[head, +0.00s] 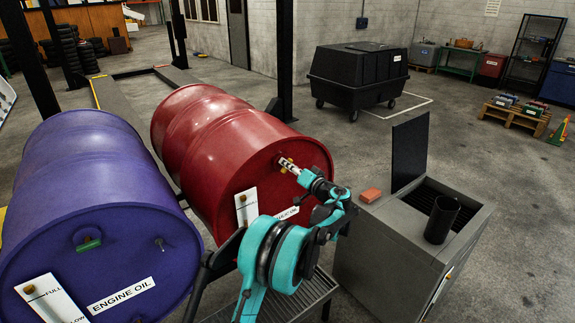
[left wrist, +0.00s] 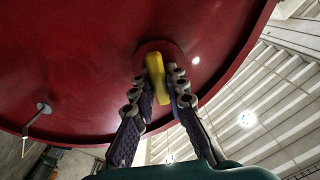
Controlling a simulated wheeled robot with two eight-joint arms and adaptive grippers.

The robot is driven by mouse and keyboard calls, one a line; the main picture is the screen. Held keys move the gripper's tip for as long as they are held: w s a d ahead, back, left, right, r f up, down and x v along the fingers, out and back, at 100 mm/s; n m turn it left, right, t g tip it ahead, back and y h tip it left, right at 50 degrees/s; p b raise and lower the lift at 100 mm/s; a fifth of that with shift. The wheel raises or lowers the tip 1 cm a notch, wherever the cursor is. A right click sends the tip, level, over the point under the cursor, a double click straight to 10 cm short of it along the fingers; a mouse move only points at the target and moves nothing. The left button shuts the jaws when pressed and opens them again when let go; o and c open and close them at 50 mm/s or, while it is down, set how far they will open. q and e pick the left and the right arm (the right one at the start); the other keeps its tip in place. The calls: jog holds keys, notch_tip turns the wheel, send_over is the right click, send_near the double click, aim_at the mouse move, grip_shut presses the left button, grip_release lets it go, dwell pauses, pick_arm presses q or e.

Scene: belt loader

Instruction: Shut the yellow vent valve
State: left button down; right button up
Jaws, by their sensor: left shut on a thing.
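The yellow vent valve (left wrist: 157,78) sits on a round red boss near the rim of the red drum (head: 215,135). In the left wrist view its handle runs nearly upright in the picture, tilted slightly. My left gripper (left wrist: 160,88) is shut on the handle, one finger on each side. In the head view the left gripper (head: 290,166) is at the upper part of the drum's front face, and the valve is mostly hidden by the fingers. My right gripper is in neither view.
A purple engine-oil drum (head: 95,190) lies to the left. A grey bin (head: 385,260) with a raised black lid and a dark cup (head: 441,219) stands to the right. An orange block (head: 370,195) lies near it. A black wheeled container (head: 357,75) stands behind on open floor.

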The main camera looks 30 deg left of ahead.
pick_arm(q)
jog(key=m, duration=0.4)
jog(key=shift+w+f+m, duration=0.1)
jog(key=shift+m, duration=0.2)
jog(key=m, duration=0.5)
jog(key=shift+f, duration=0.1)
dwell(0.4)
jog(key=c, duration=1.5)
grip_release()
jog(key=shift+c, duration=0.2)
jog(key=shift+d, duration=0.1)
jog(key=v, duration=1.2)
